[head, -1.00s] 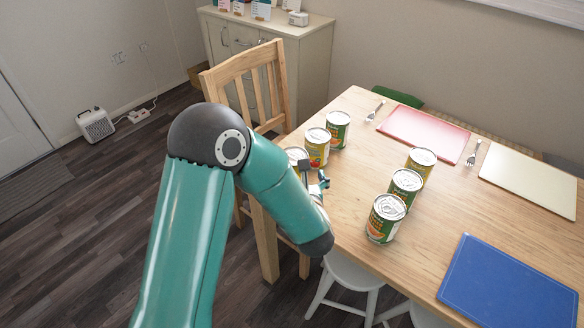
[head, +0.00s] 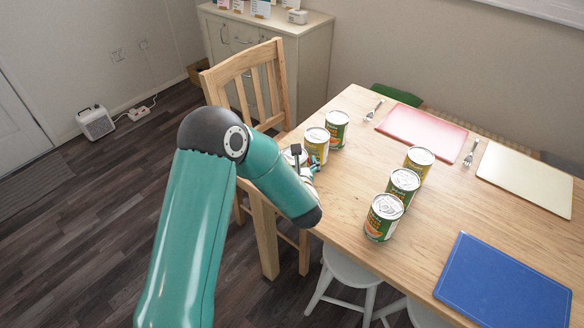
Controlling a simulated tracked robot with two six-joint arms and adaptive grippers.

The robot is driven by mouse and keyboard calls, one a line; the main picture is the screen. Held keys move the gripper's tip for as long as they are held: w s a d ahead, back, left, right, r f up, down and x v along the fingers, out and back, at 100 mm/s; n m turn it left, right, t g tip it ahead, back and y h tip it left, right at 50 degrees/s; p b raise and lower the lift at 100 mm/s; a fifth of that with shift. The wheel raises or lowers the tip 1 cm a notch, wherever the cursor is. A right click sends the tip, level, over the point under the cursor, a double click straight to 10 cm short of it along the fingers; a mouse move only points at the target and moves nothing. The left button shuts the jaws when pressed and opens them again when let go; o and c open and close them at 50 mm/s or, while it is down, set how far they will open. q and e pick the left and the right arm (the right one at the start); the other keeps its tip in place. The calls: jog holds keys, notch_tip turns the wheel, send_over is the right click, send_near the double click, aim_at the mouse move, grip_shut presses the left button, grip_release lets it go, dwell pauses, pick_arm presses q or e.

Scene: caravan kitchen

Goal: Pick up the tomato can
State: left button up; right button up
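Several cans with green, yellow and red labels stand upright on the table. Labels are too small to read, so I cannot tell which is the tomato can. One can (head: 289,153) at the table's left edge is mostly hidden by my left arm and gripper. My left gripper (head: 307,158) is at that can, with its fingers apart. I cannot tell if they touch it. Just beyond stand a yellow-labelled can (head: 317,148) and a green-labelled can (head: 337,131). To the right is a row of a front can (head: 382,222), a middle can (head: 402,188) and a back can (head: 419,162). My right gripper is out of view.
The wooden table (head: 345,205) also holds a red board (head: 422,130), a cream board (head: 525,180), a blue board (head: 505,285) and two forks. A wooden chair (head: 245,70) stands at the table's left side. Bare tabletop lies between the two can groups.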

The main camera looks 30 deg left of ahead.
pick_arm(q)
jog(key=c, duration=1.3)
jog(key=shift+r, duration=0.1)
jog(key=shift+c, duration=0.4)
jog(key=shift+r, duration=0.1)
